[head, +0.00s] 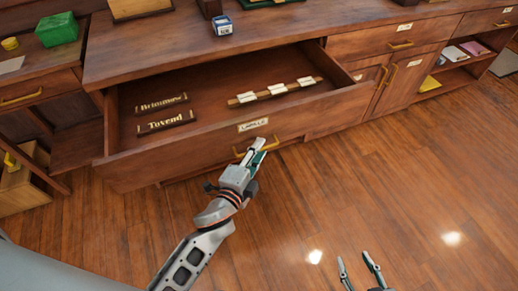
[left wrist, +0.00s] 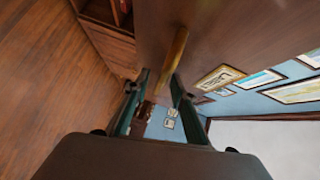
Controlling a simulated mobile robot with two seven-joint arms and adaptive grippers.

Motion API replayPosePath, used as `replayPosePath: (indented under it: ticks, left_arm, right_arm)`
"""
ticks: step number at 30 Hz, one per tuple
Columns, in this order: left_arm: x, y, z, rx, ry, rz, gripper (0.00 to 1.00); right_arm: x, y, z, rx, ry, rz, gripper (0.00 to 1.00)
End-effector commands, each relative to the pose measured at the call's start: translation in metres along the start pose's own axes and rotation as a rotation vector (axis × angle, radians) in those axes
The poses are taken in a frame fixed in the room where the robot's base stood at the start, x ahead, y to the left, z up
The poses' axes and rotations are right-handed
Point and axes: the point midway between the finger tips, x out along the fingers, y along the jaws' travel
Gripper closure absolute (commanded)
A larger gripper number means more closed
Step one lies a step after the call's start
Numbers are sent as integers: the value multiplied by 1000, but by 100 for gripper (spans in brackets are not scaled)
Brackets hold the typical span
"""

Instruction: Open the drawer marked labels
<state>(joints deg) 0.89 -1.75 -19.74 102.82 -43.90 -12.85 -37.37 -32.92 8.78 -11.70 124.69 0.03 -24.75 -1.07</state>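The drawer marked labels (head: 215,143) is pulled well out of the wooden counter. Its front bears a white LABELS card (head: 253,125) and a brass handle (head: 240,154). In the left wrist view, the handle (left wrist: 176,48) runs down between the fingertips. My left gripper (head: 262,146) is at this handle, its fingers on either side of it. In the left wrist view, the left gripper (left wrist: 160,76) shows a gap between its fingers, so it looks open around the handle. My right gripper (head: 359,262) is open and empty over the floor at the bottom.
The drawer holds two dark name plates (head: 165,112) and a wooden strip with white cards (head: 274,91). A small blue-and-white box (head: 222,26) stands on the counter. A closed drawer (head: 388,40) is to the right. The wood floor (head: 400,190) in front is clear.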

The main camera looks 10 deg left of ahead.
Motion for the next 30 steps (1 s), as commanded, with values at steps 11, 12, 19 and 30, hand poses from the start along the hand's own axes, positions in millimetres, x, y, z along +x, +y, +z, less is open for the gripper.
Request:
replayPosePath:
  ticks: [11,12,19,30]
  left_arm:
    - [-71,2,0,-1,-1,4,75]
    - [-78,1,0,-1,-1,3,75]
    - [-106,0,0,-1,-1,1,75]
    - [-113,0,0,0,-1,1,75]
  right_arm:
    - [-1,0,3,-1,-4,-1,60]
    - [-1,0,3,-2,-4,-1,60]
    - [-1,0,3,-2,-5,-1,60]
    - [-1,0,3,-2,-5,-2,60]
